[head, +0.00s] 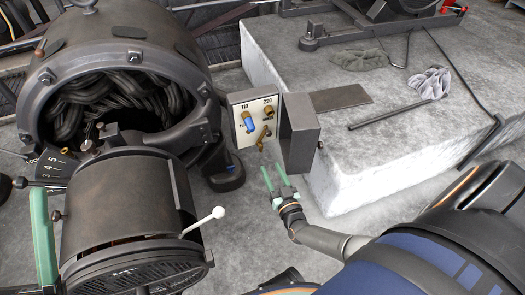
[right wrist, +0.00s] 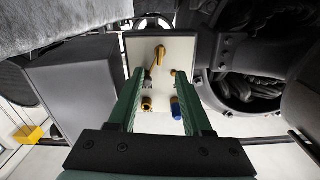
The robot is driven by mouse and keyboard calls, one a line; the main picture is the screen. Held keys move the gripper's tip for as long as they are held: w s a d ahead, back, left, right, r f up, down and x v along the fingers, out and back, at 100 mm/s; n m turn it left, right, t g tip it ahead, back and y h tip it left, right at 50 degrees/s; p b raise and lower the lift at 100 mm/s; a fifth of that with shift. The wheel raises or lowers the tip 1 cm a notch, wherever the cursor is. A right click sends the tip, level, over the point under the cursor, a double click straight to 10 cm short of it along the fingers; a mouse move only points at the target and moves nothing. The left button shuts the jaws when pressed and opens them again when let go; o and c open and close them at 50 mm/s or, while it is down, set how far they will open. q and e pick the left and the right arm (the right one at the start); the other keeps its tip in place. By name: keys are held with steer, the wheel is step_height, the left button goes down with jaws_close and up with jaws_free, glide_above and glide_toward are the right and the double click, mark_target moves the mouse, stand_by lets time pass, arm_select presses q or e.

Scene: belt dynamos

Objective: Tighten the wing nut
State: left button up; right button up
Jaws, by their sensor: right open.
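A pale panel (head: 239,139) marked 110 and 220 sits in a grey terminal box with its cover (head: 299,134) swung open. It carries a blue terminal (head: 248,122), a brass terminal (head: 268,112) and, lower down, a brass arm-like fitting (head: 262,140). Which brass piece is the wing nut is too small to tell. The right wrist view shows the panel upside down, with the brass fitting (right wrist: 160,56) at top and the blue terminal (right wrist: 176,107) below. My right gripper (head: 273,178) is open and empty, below and in front of the panel, fingers pointing at it. My left gripper is not seen.
The open cover stands close to the right of the panel. A large round machine (head: 120,45) and a smaller cylinder (head: 118,203) with a white-knobbed lever (head: 217,212) stand left.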

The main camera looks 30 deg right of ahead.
mark_target(262, 150)
steer(key=b+x, duration=0.3)
steer(key=x, duration=0.4)
steer(key=shift+w+f, duration=0.15)
steer(key=shift+w, duration=0.2)
steer(key=shift+w+d, duration=0.2)
steer(key=shift+w, duration=0.35)
jaws_close()
